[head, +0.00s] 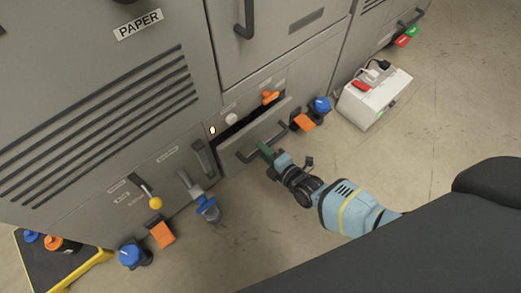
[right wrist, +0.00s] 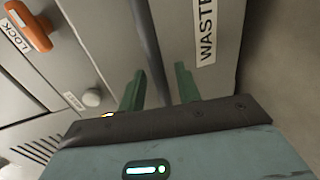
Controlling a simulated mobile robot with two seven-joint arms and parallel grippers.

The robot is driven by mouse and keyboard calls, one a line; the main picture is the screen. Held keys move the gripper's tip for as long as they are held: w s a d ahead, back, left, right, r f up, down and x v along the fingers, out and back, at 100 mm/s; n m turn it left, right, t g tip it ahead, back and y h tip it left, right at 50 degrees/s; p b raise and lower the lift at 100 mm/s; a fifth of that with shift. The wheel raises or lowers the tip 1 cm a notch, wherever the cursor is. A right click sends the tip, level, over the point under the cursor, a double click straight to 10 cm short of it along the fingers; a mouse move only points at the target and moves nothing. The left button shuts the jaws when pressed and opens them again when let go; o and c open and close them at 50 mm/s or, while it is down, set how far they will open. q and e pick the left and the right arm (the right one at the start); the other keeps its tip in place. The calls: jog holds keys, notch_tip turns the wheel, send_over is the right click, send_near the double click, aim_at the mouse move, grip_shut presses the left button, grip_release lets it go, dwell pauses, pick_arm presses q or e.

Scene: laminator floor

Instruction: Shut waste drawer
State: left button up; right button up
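The waste drawer (head: 268,127) is low in the grey machine and stands partly pulled out, with a dark gap (head: 240,122) behind its front. Its dark bar handle (head: 246,157) runs along the front. My right gripper (head: 264,147) is at this handle. In the right wrist view, the drawer front (right wrist: 182,35) carries a WASTE label (right wrist: 206,28). The two green fingers of the right gripper (right wrist: 160,74) are apart, with the handle (right wrist: 149,40) running between them. I cannot tell whether they touch it. My left gripper is not in view.
An orange lock handle (head: 270,97) and a white knob (head: 231,118) sit above the drawer. Blue knobs (head: 321,104) and orange pedals (head: 304,122) stick out near the floor. A white box with plugs (head: 374,98) stands on the right.

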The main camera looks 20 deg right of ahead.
jog(key=shift+w+a+f, duration=0.1)
jog(key=shift+w+a, duration=0.15)
jog(key=shift+w, duration=0.4)
grip_shut()
